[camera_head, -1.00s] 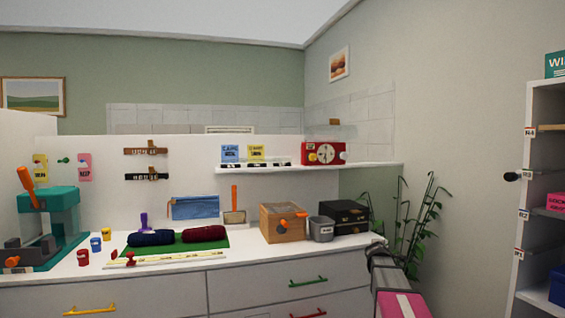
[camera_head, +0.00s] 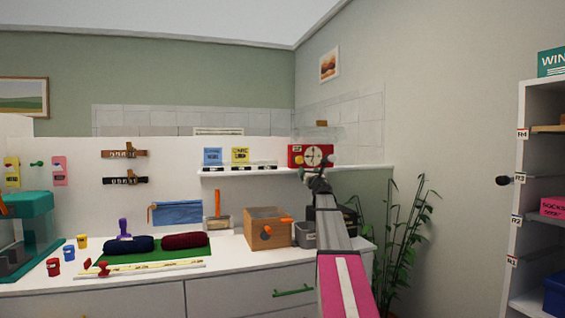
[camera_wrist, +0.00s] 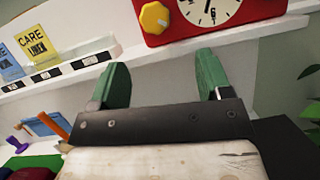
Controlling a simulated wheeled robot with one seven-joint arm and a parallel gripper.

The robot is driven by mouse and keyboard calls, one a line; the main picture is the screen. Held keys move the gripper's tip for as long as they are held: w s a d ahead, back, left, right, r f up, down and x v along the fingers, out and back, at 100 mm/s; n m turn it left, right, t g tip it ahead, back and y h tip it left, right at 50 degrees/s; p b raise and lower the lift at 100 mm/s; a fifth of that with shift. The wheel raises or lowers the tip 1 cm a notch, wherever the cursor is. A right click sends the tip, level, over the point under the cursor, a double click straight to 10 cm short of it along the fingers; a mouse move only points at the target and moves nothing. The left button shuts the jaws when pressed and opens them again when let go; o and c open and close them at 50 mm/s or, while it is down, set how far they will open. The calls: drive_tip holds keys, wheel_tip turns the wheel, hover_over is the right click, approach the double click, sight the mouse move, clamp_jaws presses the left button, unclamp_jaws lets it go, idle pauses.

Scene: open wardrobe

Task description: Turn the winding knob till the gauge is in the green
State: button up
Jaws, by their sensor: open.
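A red box (camera_head: 297,150) with a round white dial (camera_head: 314,154) stands on the wall shelf. In the wrist view the red box (camera_wrist: 255,12) is cut off by the top edge. Its yellow knob (camera_wrist: 154,17) sits left of the white dial (camera_wrist: 208,8), which shows black marks and a hand. No green zone can be made out. My gripper (camera_wrist: 162,78) has two green fingers spread wide with nothing between them. It is below the box in the picture, with the knob above the gap, apart from it. In the head view my gripper (camera_head: 316,172) overlaps the shelf edge.
The white shelf (camera_head: 240,172) carries a blue card (camera_head: 212,156) and a yellow card (camera_head: 240,155) left of the box. A wooden box (camera_head: 262,228) and a grey bin (camera_head: 304,236) stand on the counter below. A plant (camera_head: 405,235) is at right.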

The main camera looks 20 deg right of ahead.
sight(300, 161)
drive_tip(key=shift+n, duration=0.3)
drive_tip(key=x, duration=0.7)
drive_tip(key=a+x, duration=0.1)
drive_tip(key=x, duration=0.3)
drive_tip(key=shift+w+r, duration=0.2)
drive_tip(key=shift+r, duration=0.05)
drive_tip(key=c, duration=0.9)
